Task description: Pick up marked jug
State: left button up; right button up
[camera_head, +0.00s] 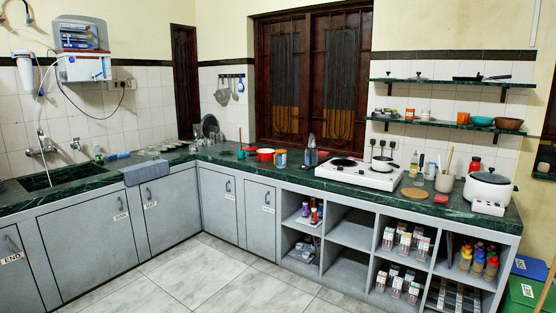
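No thing in view shows a mark that I can make out, so I cannot tell which one is the marked jug. A dark, tall jug-like vessel (311,152) stands upright on the green counter, left of the white stove. Several clear glass vessels (197,143) stand near the corner, too small to tell apart. Neither of my grippers is in view.
The green counter (335,186) runs along both walls above grey cabinets. A white stove (358,173), a white cooker (487,188) and a sink (62,177) are on it. A water purifier (83,55) hangs at left. The tiled floor (215,275) is clear.

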aim_at(280, 155)
jog(key=i, duration=0.55)
jog(key=i+l+u, duration=0.15)
jog(key=i, duration=0.35)
jog(key=i+l, duration=0.1)
jog(key=i, duration=0.45)
jog(key=i+l+u, duration=0.1)
jog(key=i, duration=0.4)
